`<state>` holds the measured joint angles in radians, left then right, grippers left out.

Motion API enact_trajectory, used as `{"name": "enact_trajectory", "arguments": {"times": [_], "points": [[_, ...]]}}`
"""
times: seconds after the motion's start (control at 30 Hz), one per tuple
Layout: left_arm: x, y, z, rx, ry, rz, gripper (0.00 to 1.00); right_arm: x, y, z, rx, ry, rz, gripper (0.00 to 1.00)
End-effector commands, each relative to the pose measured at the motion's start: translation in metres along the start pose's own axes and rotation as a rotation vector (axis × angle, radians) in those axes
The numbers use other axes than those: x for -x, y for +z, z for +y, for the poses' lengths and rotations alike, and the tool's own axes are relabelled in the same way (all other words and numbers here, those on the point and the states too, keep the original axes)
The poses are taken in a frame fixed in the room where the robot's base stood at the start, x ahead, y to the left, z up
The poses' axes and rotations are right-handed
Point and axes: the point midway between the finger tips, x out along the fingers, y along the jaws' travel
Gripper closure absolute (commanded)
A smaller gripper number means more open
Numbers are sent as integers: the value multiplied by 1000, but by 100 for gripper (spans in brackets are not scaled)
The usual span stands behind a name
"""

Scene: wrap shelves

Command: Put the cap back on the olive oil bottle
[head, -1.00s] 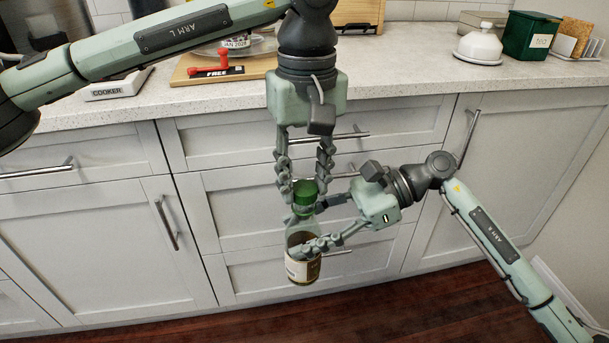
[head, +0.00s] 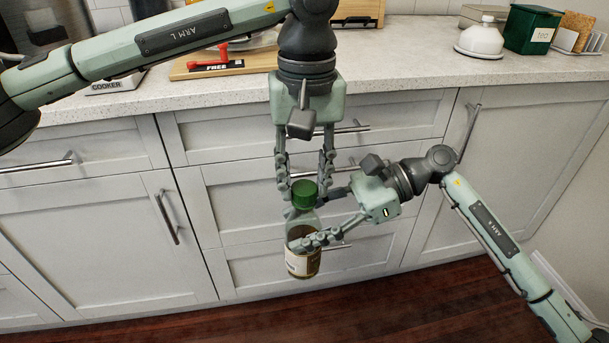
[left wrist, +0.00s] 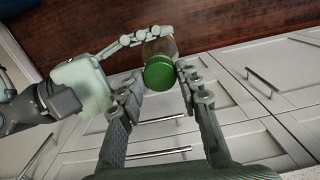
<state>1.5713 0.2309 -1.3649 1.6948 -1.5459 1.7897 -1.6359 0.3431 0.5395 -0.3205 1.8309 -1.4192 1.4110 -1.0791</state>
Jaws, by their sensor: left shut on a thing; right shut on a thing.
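The olive oil bottle (head: 302,260), clear with dark contents and a pale label, is held nearly upright in the air before the cabinets. My right gripper (head: 312,240) is shut around its body from the right. The green cap (head: 304,195) is at the bottle's top, in line with the neck. My left gripper (head: 304,188) points down from above and is shut on the cap. In the left wrist view the cap (left wrist: 159,74) lies between the fingertips, with the bottle (left wrist: 158,47) beyond it. I cannot tell how tightly the cap sits on the neck.
The speckled countertop (head: 400,75) runs behind, with a wooden board (head: 262,67), a white domed dish (head: 480,40) and a green tin (head: 533,30). White drawers (head: 230,195) with bar handles stand close behind the bottle. Dark wooden floor (head: 410,305) lies below.

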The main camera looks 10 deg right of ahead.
Motion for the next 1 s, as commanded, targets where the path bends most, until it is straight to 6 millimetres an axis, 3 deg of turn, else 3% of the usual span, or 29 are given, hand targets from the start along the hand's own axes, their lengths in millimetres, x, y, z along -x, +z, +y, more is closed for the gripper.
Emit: {"name": "enact_trajectory", "arguments": {"times": [0.3, 0.5, 0.87, 0.9, 1.0], "points": [[0, 0, 0, -783, 2, 1, 78, 0, 1, 0, 2, -1, -2, 100], [0, 0, 0, -1112, 2, 2, 78, 0, 1, 0, 1, 0, -1, 100], [0, 0, 0, -1185, 3, 2, 78, 0, 1, 0, 1, 0, -1, 100], [0, 0, 0, -1184, 2, 2, 65, 0, 1, 0, 1, 0, -1, 100], [0, 0, 0, -1184, 3, 2, 53, 0, 1, 0, 1, 0, -1, 100]]}}
